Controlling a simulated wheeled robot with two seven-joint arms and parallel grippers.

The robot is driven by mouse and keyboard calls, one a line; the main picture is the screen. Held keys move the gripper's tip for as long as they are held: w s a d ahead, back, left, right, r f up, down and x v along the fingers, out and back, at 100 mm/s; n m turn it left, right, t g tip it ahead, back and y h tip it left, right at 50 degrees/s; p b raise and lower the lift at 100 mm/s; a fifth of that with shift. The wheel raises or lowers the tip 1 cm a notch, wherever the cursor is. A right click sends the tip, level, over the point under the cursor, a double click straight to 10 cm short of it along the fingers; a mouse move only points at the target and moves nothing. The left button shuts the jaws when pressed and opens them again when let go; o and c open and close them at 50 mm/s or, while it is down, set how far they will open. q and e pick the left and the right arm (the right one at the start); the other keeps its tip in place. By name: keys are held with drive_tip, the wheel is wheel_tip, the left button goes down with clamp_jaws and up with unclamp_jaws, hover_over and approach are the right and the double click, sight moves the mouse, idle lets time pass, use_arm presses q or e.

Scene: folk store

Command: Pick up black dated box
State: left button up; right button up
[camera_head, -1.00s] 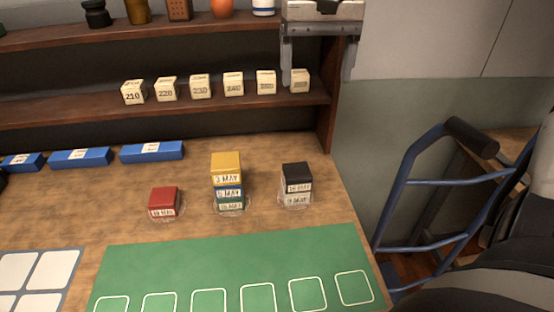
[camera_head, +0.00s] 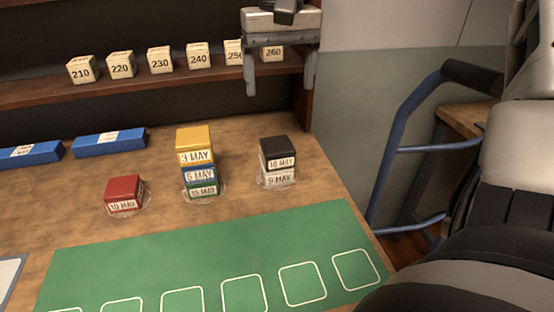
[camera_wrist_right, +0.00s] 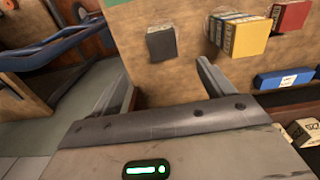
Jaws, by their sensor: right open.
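The black dated box (camera_head: 277,153) has a white label that seems to read 16 MAY. It sits on top of a white box (camera_head: 278,178) labelled 9 MAY, on a clear round base on the counter. The black box also shows in the right wrist view (camera_wrist_right: 161,42), seen from above. My right gripper (camera_head: 280,88) is open and empty, above and behind the black box, in front of the shelf. In the right wrist view its fingers (camera_wrist_right: 160,85) are spread, with the black box beyond them. My left gripper is not in view.
A stack with a yellow box (camera_head: 194,145) on top stands left of the black one, and a red box (camera_head: 123,194) farther left. A shelf (camera_head: 190,84) with numbered blocks is behind. A green mat (camera_head: 200,260) lies in front. A blue hand truck (camera_head: 410,150) stands right.

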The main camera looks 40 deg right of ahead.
sight(279, 146)
wheel_tip(279, 146, down, 15)
drive_tip(key=shift+a+f+b, duration=0.1)
drive_tip(key=shift+a+b, duration=0.05)
drive_tip(key=shift+b, duration=0.5)
drive_tip(key=c, duration=1.1)
